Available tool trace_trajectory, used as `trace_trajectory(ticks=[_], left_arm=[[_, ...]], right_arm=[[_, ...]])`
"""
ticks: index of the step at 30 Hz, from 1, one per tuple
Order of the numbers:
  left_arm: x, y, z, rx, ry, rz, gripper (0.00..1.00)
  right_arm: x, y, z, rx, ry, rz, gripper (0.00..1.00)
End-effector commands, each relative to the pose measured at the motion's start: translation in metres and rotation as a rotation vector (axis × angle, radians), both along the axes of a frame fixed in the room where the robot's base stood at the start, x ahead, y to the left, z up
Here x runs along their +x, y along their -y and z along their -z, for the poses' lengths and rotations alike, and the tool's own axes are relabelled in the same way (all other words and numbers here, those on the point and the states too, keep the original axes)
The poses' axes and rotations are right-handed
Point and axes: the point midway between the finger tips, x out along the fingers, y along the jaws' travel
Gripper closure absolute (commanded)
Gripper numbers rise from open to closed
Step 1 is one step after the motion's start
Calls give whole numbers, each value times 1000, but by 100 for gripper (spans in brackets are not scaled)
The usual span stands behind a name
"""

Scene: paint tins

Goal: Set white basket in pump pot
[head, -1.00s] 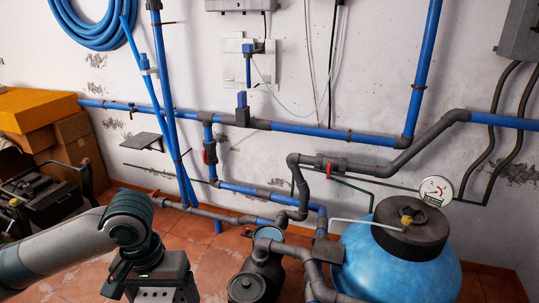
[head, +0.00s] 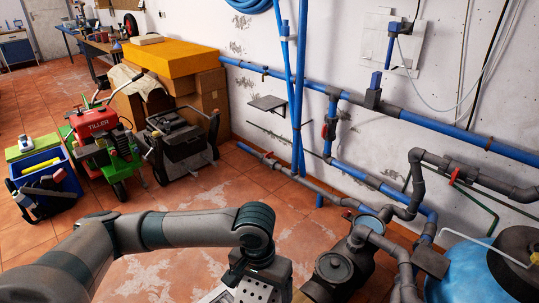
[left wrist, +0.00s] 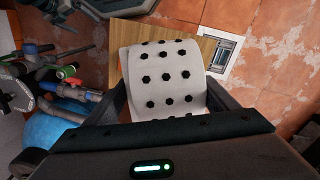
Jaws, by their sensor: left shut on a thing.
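My left gripper (head: 258,276) reaches in over the floor, left of the pump in the head view. In the left wrist view, my left gripper (left wrist: 168,98) is shut on the white basket (left wrist: 166,62), a pale cylinder with rows of dark holes, held between both fingers. In the head view the basket is mostly hidden by the gripper. The dark grey pump pot (head: 335,268) stands right of the gripper, apart from it; a pale blue disc (head: 370,222) shows just behind. I cannot tell whether the pot is open. My right gripper is out of view.
Grey pipes (head: 400,255) and a blue tank (head: 475,272) crowd the right side. A red tiller (head: 97,128), a blue crate (head: 40,168) and boxes (head: 205,95) stand at the left. The floor (head: 150,275) between is clear. A wooden board (left wrist: 140,35) lies below the wrist.

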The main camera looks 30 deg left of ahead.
Motion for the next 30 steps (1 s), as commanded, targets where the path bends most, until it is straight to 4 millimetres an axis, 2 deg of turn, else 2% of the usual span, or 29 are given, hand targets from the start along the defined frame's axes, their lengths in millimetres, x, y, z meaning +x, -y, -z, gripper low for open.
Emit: trace_trajectory(ticks=[3, 6, 17, 18, 19, 26, 27, 30], left_arm=[[-9, -1, 21, 3, -4, 3, 45], [-14, -1, 32, 4, -1, 4, 45], [-16, -1, 39, 5, 2, 6, 45], [-16, -1, 38, 5, 2, 6, 45], [-16, -1, 38, 5, 2, 6, 45], [-16, -1, 38, 5, 2, 6, 45], [-16, -1, 38, 5, 2, 6, 45], [-16, -1, 38, 5, 2, 6, 45]], right_arm=[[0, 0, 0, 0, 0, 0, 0], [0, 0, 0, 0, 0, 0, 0], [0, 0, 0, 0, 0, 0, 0], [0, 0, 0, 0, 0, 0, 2], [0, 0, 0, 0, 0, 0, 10], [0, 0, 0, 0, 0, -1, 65], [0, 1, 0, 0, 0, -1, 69], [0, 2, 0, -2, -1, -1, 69]])
